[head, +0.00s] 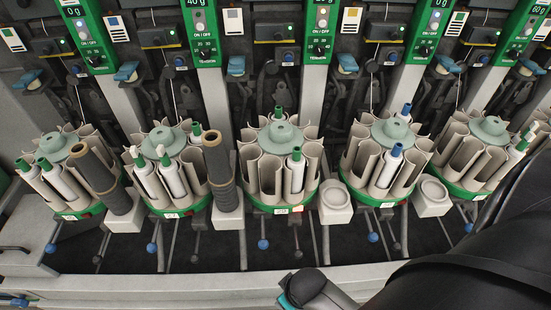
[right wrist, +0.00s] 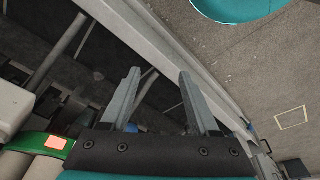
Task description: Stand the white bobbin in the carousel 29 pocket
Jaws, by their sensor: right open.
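Several white bobbins stand in carousel pockets in the head view, so I cannot tell which one is meant. The second carousel (head: 166,138) from the left holds white bobbins (head: 144,176) with whitish or green tips. The middle carousel (head: 280,135) holds one with a green tip (head: 294,175). The carousel to its right (head: 392,130) holds one with a blue tip (head: 388,170). The number labels are too small to read. My right gripper (right wrist: 158,73) is open and empty in the right wrist view, over the machine's front edge. My left gripper is out of view.
Two pale round-topped supports (head: 335,198) and (head: 432,192) are empty. Rods with blue and dark knobs (head: 263,244) stick out below. My right arm covers the lower right of the head view.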

